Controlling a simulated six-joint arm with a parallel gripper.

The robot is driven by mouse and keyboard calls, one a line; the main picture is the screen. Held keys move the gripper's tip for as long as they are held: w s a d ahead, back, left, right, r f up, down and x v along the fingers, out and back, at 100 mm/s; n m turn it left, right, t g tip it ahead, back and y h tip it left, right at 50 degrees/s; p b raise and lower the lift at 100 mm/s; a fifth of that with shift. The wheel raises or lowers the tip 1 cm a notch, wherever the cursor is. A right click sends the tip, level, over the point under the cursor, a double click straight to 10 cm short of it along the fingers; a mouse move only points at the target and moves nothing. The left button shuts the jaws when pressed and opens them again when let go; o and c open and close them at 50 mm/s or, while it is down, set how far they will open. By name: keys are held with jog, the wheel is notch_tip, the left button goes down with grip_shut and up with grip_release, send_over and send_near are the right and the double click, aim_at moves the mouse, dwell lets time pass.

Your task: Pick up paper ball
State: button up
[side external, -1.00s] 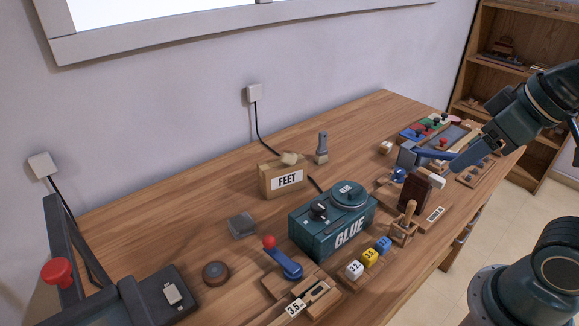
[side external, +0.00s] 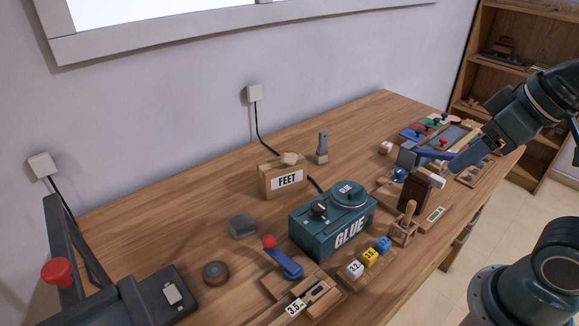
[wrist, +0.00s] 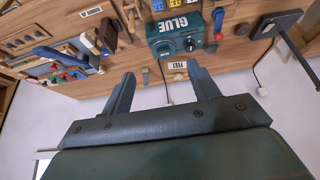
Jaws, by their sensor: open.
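I cannot make out a paper ball for certain in either view. A small beige lump (side external: 289,158) sits on top of the wooden box labelled FEET (side external: 287,179), but I cannot tell what it is. In the wrist view my gripper (wrist: 160,72) has its two fingers spread wide, with nothing held between them. The FEET label (wrist: 177,65) shows between the fingers there, farther off. In the side view my arm is at the right, over the far right end of the table.
A green GLUE box (side external: 333,222) stands mid-table, with numbered blocks (side external: 369,257) and a red-knobbed blue lever (side external: 284,262) in front. A black press with a red knob (side external: 57,271) is at the left. Small stations crowd the right. The back left of the table (side external: 150,215) is bare.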

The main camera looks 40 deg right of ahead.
jog(key=w+a+r+n+g+y, duration=0.1)
jog(key=w+r+n, duration=0.1)
jog(key=w, duration=0.4)
jog(key=w+a+r+n, duration=0.2)
jog(key=w+n, duration=0.1)
jog(key=w, duration=0.2)
jog(key=n+g+y, duration=0.4)
jog(key=n+g, duration=0.1)
jog(key=n, duration=0.8)
send_over(290, 154)
jog(key=d, duration=0.2)
jog(key=shift+f, duration=9.8)
jog(key=shift+f, duration=0.1)
